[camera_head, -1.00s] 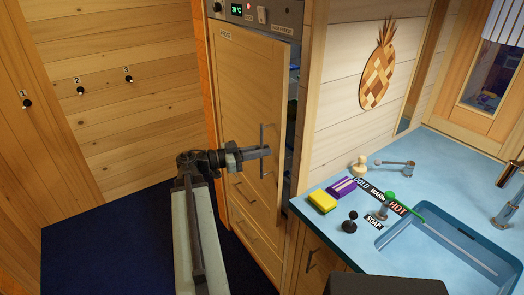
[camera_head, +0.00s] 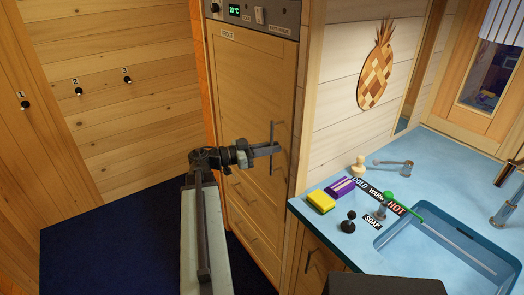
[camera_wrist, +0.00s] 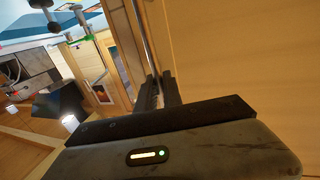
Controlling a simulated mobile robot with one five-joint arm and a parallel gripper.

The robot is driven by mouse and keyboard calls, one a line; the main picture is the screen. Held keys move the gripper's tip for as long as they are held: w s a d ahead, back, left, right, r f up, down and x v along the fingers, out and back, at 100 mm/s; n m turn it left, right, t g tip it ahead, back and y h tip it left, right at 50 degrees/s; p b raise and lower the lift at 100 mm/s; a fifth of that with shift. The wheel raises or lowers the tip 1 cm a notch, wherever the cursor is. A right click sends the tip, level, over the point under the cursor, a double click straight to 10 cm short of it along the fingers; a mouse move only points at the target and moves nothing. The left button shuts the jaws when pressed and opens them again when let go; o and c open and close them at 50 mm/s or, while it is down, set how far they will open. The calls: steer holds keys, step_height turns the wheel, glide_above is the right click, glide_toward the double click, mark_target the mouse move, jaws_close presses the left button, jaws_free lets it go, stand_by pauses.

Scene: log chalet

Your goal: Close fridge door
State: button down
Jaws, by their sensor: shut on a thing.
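The fridge door (camera_head: 250,95) is a tall light wooden panel below a control strip. In the head view it sits flush, or nearly flush, with its cabinet, and no gap or interior shows at its right edge. Its thin vertical metal handle (camera_head: 273,165) is near the right edge. My gripper (camera_head: 276,149) is shut on the handle at about mid-height. The wrist view shows the dark fingers (camera_wrist: 158,88) around the handle bar (camera_wrist: 144,35), with the door panel (camera_wrist: 235,60) on the right.
Drawers (camera_head: 245,205) are below the door. A blue counter (camera_head: 335,220) with a sink, a yellow sponge (camera_head: 321,201) and several small items stands to the right. Dark blue floor (camera_head: 110,240) is clear on the left. A wooden wall with numbered knobs stands behind it.

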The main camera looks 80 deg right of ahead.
steer(key=shift+s+d+r, duration=0.1)
steer(key=shift+s+d, duration=0.25)
steer(key=shift+s, duration=0.05)
steer(key=c, duration=1.5)
jaws_free()
steer(key=shift+s+d, duration=0.15)
steer(key=v, duration=0.8)
